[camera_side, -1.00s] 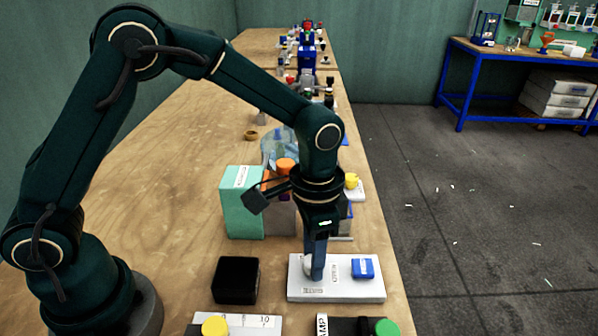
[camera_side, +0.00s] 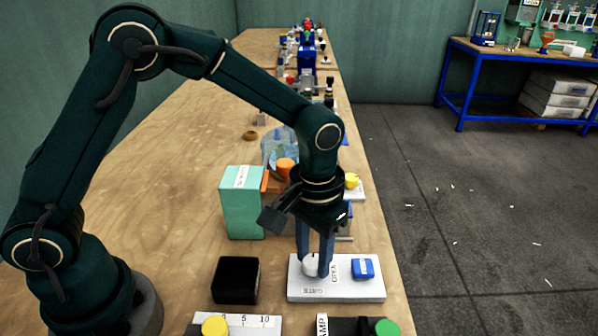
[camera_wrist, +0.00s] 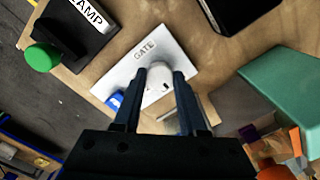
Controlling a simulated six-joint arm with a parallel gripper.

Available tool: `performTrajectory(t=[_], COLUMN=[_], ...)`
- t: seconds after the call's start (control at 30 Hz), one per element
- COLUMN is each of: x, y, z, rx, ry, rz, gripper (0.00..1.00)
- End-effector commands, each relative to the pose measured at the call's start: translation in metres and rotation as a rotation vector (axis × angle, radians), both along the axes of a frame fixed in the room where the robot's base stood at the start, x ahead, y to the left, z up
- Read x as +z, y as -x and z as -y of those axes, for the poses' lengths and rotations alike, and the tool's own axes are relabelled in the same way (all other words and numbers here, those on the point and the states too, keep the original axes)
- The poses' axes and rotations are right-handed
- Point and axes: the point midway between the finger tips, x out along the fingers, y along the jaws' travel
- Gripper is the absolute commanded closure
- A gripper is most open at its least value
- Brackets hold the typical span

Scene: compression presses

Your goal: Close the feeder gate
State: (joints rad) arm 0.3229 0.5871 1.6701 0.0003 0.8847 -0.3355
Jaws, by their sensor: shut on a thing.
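The feeder gate is a white plate (camera_side: 338,291) on the near part of the bench, with the label GATE readable in the wrist view (camera_wrist: 143,52). A round white knob (camera_side: 312,265) stands on its left part, and a blue block (camera_side: 362,268) sits on its right part. My gripper (camera_side: 318,272) points down over the plate with its fingers on either side of the knob and is shut on it. In the wrist view the white knob (camera_wrist: 159,75) shows between the two finger tips.
A black box (camera_side: 236,280) stands left of the plate. A teal box (camera_side: 241,203) stands behind it. In front are a scale plate with a yellow knob (camera_side: 215,327) and a dark clamp plate with a green knob (camera_side: 387,328). The bench edge is close on the right.

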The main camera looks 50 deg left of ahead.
Motion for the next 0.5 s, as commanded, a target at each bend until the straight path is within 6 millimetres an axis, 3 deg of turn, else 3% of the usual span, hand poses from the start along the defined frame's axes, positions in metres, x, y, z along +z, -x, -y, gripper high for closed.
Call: performTrajectory(t=[0.33, 0.37, 0.4, 0.43, 0.5], x=[0.0010, 0.0010, 0.0010, 0.0009, 0.0007], y=[0.0000, 0.0000, 0.0000, -0.0001, -0.0001], z=[0.0000, 0.0000, 0.0000, 0.0000, 0.0000], rx=[0.006, 0.005, 0.005, 0.005, 0.005], ry=[0.001, 0.001, 0.001, 0.001, 0.001], rz=[0.000, 0.000, 0.000, 0.000, 0.000], gripper=[1.00, 0.51, 0.36, 0.29, 0.29])
